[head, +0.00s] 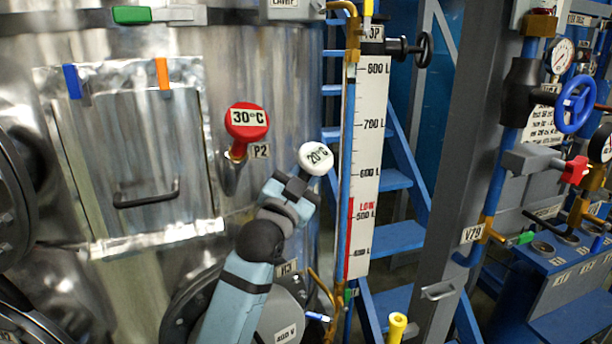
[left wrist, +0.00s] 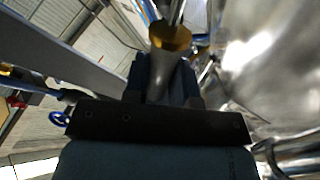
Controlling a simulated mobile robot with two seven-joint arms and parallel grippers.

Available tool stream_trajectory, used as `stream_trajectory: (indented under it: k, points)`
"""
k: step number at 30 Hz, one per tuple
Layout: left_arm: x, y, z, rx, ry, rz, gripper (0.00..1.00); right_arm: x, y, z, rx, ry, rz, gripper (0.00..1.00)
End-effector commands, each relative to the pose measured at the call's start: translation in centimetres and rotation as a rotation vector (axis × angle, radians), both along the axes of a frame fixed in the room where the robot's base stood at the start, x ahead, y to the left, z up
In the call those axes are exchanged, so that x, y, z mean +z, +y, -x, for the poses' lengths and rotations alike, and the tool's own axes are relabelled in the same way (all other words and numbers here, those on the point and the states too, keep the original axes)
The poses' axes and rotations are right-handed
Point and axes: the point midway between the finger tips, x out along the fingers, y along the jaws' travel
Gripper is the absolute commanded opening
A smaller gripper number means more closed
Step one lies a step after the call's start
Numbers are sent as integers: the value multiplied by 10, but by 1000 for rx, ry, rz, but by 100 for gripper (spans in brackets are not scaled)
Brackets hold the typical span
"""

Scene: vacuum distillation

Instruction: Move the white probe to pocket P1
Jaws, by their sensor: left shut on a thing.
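The white probe (head: 316,158), with a round head marked 20°C, is at the tip of my left gripper (head: 297,188) in the head view. The gripper is shut on it, in front of the steel vessel's right edge. In the left wrist view, a grey tapered piece with a brass-coloured rim (left wrist: 170,38) shows between or just beyond the fingers (left wrist: 165,82); I cannot tell if it belongs to the probe or a pocket. No P1 label is readable. My right gripper is not in view.
A red probe (head: 246,120) marked 30°C sits in the pocket labelled P2 on the steel vessel (head: 285,75). A level scale (head: 365,150) stands close right of the white probe. A hatch with a handle (head: 147,197) is at left. A yellow-topped post (head: 397,325) stands at the bottom.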

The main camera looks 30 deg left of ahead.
Motion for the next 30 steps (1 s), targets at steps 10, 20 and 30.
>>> stream_trajectory:
  k: [10, 20, 30]
  points:
    - [-8, 5, -2, 1, 0, -2, 0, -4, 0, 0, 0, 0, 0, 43]
    - [-15, 9, -5, 0, 0, -1, 0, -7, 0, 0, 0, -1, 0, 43]
    - [-22, 14, -7, 1, 1, -1, 0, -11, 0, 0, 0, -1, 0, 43]
